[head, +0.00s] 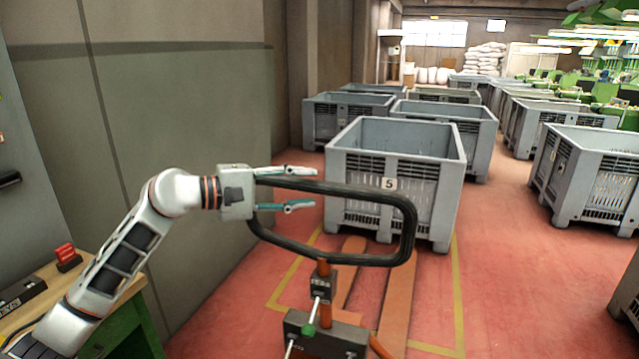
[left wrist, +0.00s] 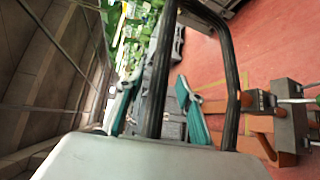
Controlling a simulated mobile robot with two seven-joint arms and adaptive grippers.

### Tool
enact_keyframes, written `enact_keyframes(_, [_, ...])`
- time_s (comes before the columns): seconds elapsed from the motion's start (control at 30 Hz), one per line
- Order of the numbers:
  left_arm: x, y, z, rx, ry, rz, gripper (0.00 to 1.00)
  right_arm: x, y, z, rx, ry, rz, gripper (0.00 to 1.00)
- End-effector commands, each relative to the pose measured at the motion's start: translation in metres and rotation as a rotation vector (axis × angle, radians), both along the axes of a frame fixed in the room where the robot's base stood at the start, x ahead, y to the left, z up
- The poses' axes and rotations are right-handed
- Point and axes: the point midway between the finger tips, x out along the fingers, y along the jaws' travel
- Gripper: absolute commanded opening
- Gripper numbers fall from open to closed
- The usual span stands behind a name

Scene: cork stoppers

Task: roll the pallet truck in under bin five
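Bin five (head: 345,190), a grey slatted plastic bin with a "5" label, stands on the red floor in the head view. The pallet truck has orange forks (head: 396,295) pointing at the bin's front; their far ends meet its lower edge, and I cannot tell how far under they reach. Its black loop handle (head: 408,215) rises in front of the bin. My left gripper (head: 301,188) is at the loop's left end, fingers apart. In the left wrist view a bar of the handle (left wrist: 160,75) shows between the spread fingers (left wrist: 158,108). My right gripper is not in view.
Yellow floor lines (head: 459,300) border the truck's forks. More grey bins (head: 590,170) stand to the right and behind bin five. A wall (head: 190,110) runs along the left. A wooden-topped bench (head: 35,325) is at the lower left.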

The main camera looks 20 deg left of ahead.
Motion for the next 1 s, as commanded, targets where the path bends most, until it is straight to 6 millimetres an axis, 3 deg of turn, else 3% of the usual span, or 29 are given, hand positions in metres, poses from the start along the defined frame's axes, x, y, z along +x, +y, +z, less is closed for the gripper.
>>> enact_keyframes(0.23, [0.019,-0.022,-0.003,-0.004,0.001,-0.001,0.37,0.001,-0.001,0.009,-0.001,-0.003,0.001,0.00])
enact_keyframes(0.6, [0.023,-0.026,-0.005,-0.001,0.001,-0.002,0.37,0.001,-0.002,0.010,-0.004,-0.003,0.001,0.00])
enact_keyframes(0.77, [0.023,-0.026,-0.005,-0.002,0.001,-0.002,0.00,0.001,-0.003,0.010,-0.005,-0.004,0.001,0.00])
enact_keyframes(1.0, [0.023,-0.025,-0.005,-0.001,0.001,-0.001,0.00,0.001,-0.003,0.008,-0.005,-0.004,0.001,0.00])
